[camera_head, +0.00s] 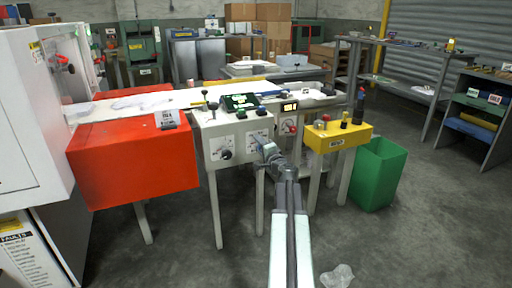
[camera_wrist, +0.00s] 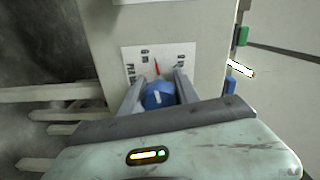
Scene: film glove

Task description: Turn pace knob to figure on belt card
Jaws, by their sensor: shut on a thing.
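The pace knob (camera_wrist: 160,96) looks blue with a white mark in the wrist view. Its white dial plate (camera_wrist: 135,62) carries a red pointer and printed characters that I cannot read for sure. My gripper (camera_wrist: 157,88) is shut on the knob, one finger on each side. In the head view my gripper (camera_head: 266,147) reaches the right plate on the front of the grey control box (camera_head: 215,129) and hides the knob there. A small white card (camera_head: 167,119) stands on the orange housing beside the belt (camera_head: 130,103); its print is too small to read.
A black knob (camera_head: 225,154) on a second plate sits left of my gripper. An amber display (camera_head: 289,107) glows behind. Clear plastic (camera_head: 338,275) lies on the open floor.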

